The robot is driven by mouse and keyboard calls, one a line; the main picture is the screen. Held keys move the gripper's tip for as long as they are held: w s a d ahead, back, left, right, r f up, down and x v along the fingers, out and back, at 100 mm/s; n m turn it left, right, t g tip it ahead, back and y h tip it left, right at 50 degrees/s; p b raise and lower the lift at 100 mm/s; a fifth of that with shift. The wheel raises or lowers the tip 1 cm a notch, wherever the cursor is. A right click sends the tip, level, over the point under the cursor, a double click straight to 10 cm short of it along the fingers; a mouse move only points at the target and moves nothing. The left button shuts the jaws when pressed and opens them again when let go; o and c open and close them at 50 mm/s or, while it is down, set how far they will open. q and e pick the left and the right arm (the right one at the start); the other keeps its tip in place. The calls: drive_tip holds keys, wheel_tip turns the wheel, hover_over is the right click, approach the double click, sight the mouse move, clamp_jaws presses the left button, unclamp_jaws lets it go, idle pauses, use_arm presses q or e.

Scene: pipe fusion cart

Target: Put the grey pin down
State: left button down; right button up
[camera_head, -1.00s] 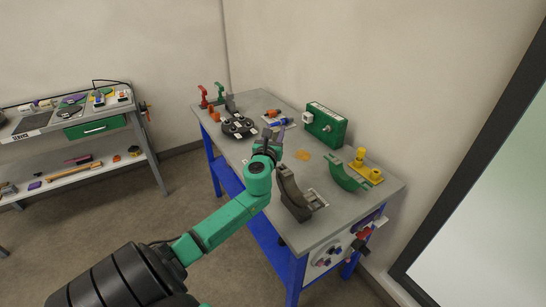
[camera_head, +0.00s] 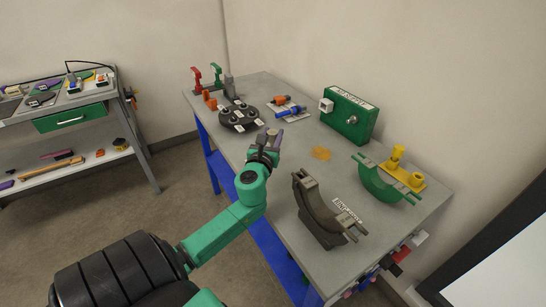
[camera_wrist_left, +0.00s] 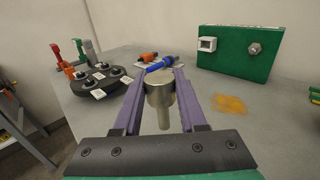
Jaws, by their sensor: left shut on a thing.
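The grey pin (camera_wrist_left: 161,92), a metal cylinder with a wide head and a thinner stem below, is held upright between the two purple fingers of my left gripper (camera_wrist_left: 159,84) in the left wrist view. In the head view my left gripper (camera_head: 272,138) is over the bench top (camera_head: 290,155), to the right of and nearer than the round black holder (camera_head: 239,117). The pin is small there and partly hidden by the gripper. I cannot tell how high its stem is above the bench. My right gripper is not in view.
A green box (camera_head: 348,114) stands at the bench's back edge. A dark half-ring (camera_head: 322,214), a green half-ring (camera_head: 378,180) and a yellow stand (camera_head: 405,171) are to the right. An orange patch (camera_head: 321,152) marks the bench. A side bench (camera_head: 70,124) stands left.

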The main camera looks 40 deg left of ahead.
use_arm(q)
wheel_tip(320, 180, down, 5)
drive_tip(key=shift+f+b, duration=0.15)
drive_tip(key=shift+b, duration=0.95)
drive_tip(key=shift+d+f, duration=0.1)
drive_tip(key=shift+f, duration=0.25)
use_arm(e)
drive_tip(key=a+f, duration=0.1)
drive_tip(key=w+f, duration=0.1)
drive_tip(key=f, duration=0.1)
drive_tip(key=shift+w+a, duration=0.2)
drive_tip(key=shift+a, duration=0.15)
use_arm(q)
drive_tip(key=shift+f, duration=0.15)
drive_tip(key=shift+c, duration=2.3)
unclamp_jaws()
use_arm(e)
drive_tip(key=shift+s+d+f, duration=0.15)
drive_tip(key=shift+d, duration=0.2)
